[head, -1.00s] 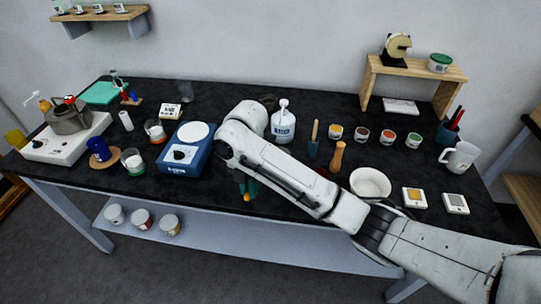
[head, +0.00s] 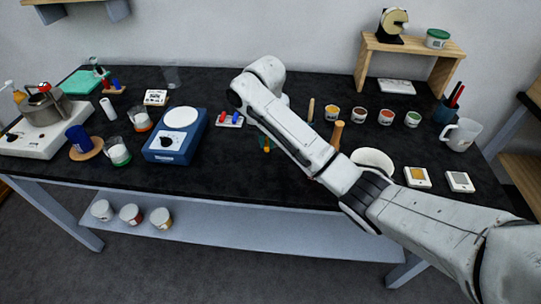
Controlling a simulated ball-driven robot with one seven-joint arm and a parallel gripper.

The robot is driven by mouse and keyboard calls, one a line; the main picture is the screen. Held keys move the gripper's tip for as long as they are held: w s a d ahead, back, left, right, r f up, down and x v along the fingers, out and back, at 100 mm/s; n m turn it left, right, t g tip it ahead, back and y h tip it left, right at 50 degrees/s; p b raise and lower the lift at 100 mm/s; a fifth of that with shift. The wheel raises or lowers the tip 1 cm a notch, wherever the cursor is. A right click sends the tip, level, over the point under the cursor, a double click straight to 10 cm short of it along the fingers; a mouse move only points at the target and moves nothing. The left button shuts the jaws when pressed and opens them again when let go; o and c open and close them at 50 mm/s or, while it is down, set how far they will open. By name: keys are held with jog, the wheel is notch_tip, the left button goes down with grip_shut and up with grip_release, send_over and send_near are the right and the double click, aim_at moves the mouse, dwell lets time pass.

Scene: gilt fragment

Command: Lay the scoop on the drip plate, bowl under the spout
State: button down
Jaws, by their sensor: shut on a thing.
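My arm reaches across the table, and its links hide most of my gripper (head: 265,138). I cannot single out the drip plate for sure. A white pad with red and blue pieces (head: 230,119) lies left of my arm. A grey pot (head: 46,105) stands on a white unit at the far left; its spout is not clear.
A blue scale (head: 174,140) stands left of my arm. A white bowl (head: 373,160) sits partly behind my forearm. Small tubs (head: 359,115), a wooden handle (head: 336,133) and a white jug (head: 462,135) stand to the right. The front middle of the black table (head: 215,178) is clear.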

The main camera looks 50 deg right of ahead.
jog(key=d+f, duration=0.1)
jog(key=w+d+f, duration=0.1)
jog(key=d+f, duration=0.1)
jog(key=f, duration=0.1)
jog(key=shift+w+f, duration=0.1)
jog(key=shift+w, duration=0.3)
jog(key=shift+d+f+p, duration=0.2)
jog(key=shift+f+p, duration=0.1)
jog(key=shift+f, duration=1.4)
jog(key=shift+f, duration=0.25)
jog(key=c, duration=1.1)
grip_release()
jog(key=shift+r, duration=0.1)
